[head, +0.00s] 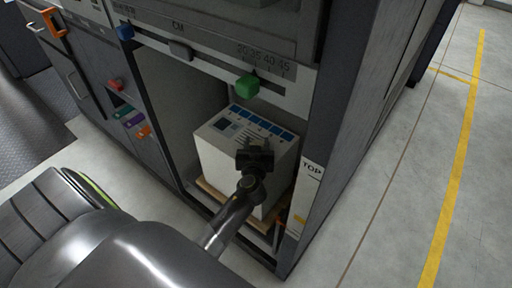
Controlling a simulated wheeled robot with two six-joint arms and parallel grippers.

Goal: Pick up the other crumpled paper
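My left gripper (257,143) is in front of and over the top of a white box-shaped stack (218,165) inside the open bay of a grey machine. Its two short fingers look apart, with nothing visible between them. I cannot tell whether it touches the stack. I see no crumpled paper that I can make out; the gripper and arm hide part of the stack's top and front. My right gripper is not in view.
The stack sits on a wooden pallet (208,190) in the bay. A green knob (247,86) on a scaled rail hangs above it. The bay's right side panel (336,150) stands close to the gripper. Open floor with a yellow line (459,165) lies right.

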